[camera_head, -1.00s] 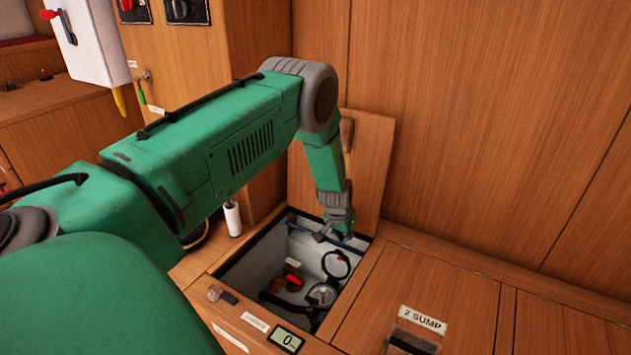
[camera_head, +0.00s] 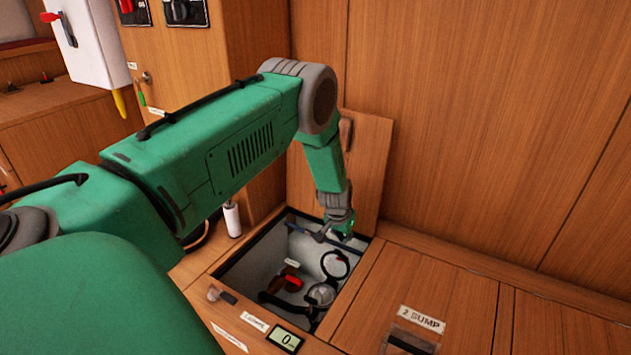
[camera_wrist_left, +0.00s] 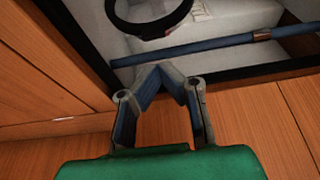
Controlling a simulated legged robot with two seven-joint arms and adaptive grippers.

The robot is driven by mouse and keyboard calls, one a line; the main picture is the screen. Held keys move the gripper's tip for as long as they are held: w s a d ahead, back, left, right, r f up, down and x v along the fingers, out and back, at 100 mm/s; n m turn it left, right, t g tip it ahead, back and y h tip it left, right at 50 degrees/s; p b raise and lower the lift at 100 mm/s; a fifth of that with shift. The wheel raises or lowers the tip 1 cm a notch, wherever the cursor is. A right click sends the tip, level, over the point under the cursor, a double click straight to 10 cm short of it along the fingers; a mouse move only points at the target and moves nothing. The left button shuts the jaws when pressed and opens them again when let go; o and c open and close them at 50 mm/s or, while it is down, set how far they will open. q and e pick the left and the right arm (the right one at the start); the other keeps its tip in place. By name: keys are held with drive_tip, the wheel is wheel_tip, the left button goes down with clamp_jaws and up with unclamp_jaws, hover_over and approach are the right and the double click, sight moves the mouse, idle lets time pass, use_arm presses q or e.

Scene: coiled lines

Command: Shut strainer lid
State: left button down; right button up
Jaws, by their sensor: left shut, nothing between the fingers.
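The strainer (camera_head: 319,296) sits low in the open sump compartment, a round clear-topped body. Its lid, a black-rimmed ring (camera_head: 347,264), stands raised behind and above the body. In the left wrist view the dark ring of the lid (camera_wrist_left: 143,31) shows at the top, partly cut off. My left gripper (camera_head: 347,238) is at the far edge of the compartment, above and behind the lid and apart from it. In the left wrist view its fingertips (camera_wrist_left: 163,68) meet with nothing between them, near a blue pipe (camera_wrist_left: 200,45). My right gripper is not in view.
A red-handled valve (camera_head: 293,281) and a black hose lie left of the strainer. The compartment's wooden hatch (camera_head: 372,170) stands open against the back wall. The closed "2 SUMP" hatch (camera_head: 385,300) gives a flat surface to the right.

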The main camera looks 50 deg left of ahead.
sight(340, 260)
use_arm(q)
drive_tip(key=shift+a+f+b, duration=0.15)
drive_tip(key=shift+f+b, duration=0.4)
drive_tip(key=shift+f, duration=1.75)
drive_tip(key=shift+s, duration=0.1)
drive_tip(key=shift+s, duration=0.1)
